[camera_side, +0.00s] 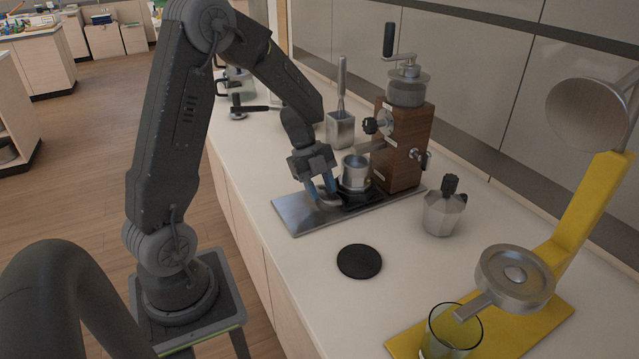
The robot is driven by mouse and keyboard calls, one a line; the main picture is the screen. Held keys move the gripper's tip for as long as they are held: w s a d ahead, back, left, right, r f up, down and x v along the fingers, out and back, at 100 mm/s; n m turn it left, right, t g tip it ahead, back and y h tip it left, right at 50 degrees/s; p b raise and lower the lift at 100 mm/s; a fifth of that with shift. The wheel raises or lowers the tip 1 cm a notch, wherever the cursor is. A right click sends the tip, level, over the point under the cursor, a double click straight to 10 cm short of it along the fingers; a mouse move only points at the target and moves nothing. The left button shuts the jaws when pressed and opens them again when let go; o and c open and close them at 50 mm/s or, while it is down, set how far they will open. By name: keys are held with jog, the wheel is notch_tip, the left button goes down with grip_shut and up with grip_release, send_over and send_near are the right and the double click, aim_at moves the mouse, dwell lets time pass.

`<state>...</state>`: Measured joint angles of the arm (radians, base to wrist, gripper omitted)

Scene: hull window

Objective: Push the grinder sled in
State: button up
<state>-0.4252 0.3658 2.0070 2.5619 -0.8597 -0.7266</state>
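The grinder (402,150) is a wooden block with a metal hopper and crank on top, standing on the far end of a metal base plate (291,212). The black sled (361,197) sits on this plate in front of the grinder and carries a metal cup (354,171). The cup stands upright near the grinder's spout. A pale handle (329,202) shows at the sled's near left side. My gripper (322,194) points down at this handle, its two blue fingers a little apart. Whether they touch the handle is unclear.
A moka pot (443,212) stands right of the grinder, and a black round mat (359,261) lies in front. A metal container (340,130) stands behind my gripper. A yellow press stand (545,270) with a glass (452,333) is at the right. Counter between is clear.

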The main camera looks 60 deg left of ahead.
jog(key=v, duration=1.4)
jog(key=shift+w+d, duration=0.1)
notch_tip(320, 180, up, 5)
jog(key=n+t, duration=0.1)
jog(key=t, duration=0.6)
send_over(340, 191)
jog(key=d+r+n+t+y, duration=0.4)
jog(key=r+n+t+y, duration=0.15)
jog(key=r+n, duration=0.2)
jog(key=s+d+f+n+g, duration=0.4)
jog(key=s+d+n, duration=0.1)
jog(key=s, duration=0.4)
jog(key=s+d+f+n+g, duration=0.4)
jog(key=s+d, duration=0.3)
jog(key=s, duration=0.2)
jog(key=shift+s+n+g+h, duration=0.3)
jog(key=shift+n+g+h, duration=0.05)
jog(key=shift+g+h, duration=0.1)
